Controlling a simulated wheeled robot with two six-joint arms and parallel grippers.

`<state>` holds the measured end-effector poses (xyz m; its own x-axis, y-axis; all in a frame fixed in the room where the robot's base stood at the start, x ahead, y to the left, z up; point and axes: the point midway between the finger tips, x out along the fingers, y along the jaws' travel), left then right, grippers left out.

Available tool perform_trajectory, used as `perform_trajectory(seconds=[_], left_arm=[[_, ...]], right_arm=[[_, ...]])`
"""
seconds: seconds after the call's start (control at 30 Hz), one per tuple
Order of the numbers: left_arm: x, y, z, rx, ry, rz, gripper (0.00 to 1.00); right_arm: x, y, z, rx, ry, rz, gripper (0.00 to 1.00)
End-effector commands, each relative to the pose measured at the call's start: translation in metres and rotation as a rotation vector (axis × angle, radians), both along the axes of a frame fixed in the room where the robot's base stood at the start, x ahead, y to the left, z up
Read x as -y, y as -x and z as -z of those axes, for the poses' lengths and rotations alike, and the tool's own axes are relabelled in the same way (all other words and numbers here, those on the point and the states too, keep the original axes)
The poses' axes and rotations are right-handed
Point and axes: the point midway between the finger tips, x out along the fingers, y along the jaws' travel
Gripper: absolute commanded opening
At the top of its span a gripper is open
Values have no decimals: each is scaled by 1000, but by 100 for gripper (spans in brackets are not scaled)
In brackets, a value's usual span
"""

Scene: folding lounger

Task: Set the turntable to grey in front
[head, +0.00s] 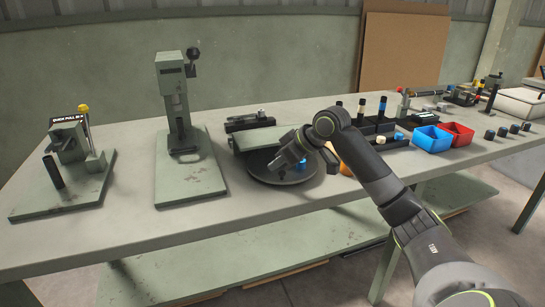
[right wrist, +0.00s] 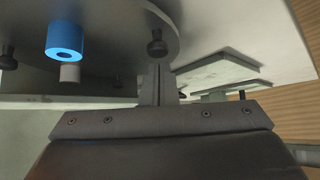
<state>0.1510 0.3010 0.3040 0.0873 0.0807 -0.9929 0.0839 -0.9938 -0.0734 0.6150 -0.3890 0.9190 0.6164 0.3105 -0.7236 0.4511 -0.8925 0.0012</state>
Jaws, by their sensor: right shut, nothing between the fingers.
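The turntable (head: 303,178) is a dark round disc near the front edge of the bench, partly hidden by my right arm. In the right wrist view, the turntable (right wrist: 110,22) fills the upper left. A blue hollow cylinder (right wrist: 65,40) stands on it, with a grey cylinder (right wrist: 70,72) beyond. The blue one also shows in the head view (head: 301,164). Black knobs sit on the disc, one knob (right wrist: 157,48) right at my fingertips; I cannot tell whether they touch. My right gripper (head: 281,172) is over the disc, shut and empty; its fingers (right wrist: 158,82) are together. My left gripper is not in view.
A green press (head: 178,105) and a toggle clamp fixture (head: 70,150) stand left of the turntable. A blue bin (head: 432,139) and a red bin (head: 457,133) are to the right. A grey-green block (head: 262,138) stands close behind the disc.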

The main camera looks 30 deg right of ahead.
Motion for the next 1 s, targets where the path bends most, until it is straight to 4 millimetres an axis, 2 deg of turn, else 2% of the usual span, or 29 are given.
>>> perform_trajectory(seconds=[0.2,0.67,1.0], left_arm=[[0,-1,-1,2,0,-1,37],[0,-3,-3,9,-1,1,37],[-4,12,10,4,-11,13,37]], right_arm=[[4,9,2,-1,0,0,0],[5,9,1,0,0,-7,0],[8,12,1,-2,-1,-52,0]])
